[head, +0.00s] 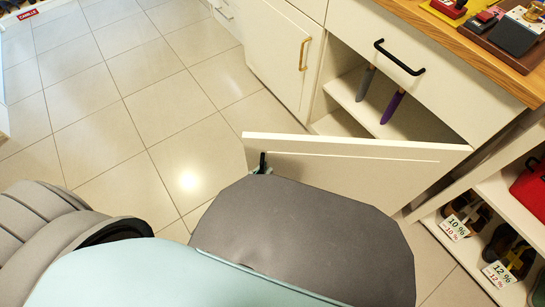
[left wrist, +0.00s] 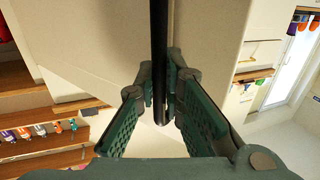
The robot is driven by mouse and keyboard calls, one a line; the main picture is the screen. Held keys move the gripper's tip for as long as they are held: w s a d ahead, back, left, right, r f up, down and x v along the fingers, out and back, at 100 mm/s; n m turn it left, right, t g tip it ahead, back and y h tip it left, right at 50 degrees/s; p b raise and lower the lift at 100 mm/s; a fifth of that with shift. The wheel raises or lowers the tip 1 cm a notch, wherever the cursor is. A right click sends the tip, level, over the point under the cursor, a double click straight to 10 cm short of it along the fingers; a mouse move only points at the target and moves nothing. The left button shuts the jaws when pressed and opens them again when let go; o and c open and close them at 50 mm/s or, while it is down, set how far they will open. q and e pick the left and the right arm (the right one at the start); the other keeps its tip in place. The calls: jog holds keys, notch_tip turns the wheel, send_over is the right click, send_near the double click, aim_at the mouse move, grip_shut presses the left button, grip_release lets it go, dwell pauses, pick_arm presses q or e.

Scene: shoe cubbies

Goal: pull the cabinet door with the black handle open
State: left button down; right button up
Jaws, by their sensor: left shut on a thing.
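The white cabinet door (head: 372,174) stands swung well out from the cabinet, joined at its right end in the head view. Its black handle (head: 262,162) shows near the door's free left end. In the left wrist view the handle (left wrist: 159,45) is an upright black bar between the green fingers of my left gripper (left wrist: 162,88), which is shut on it. In the head view my own arm hides most of the left gripper and the lower part of the door. My right gripper is not in view.
The open compartment (head: 338,124) shows shelves and purple and grey items. Above it is a drawer with a black handle (head: 399,57); left is a closed door with a brass handle (head: 304,53). Shoe cubbies (head: 490,195) stand right. Tiled floor (head: 115,110) is clear at left.

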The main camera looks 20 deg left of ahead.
pick_arm(q)
jog(key=c, duration=1.7)
grip_release()
jog(key=shift+w, duration=0.1)
jog(key=v, duration=1.2)
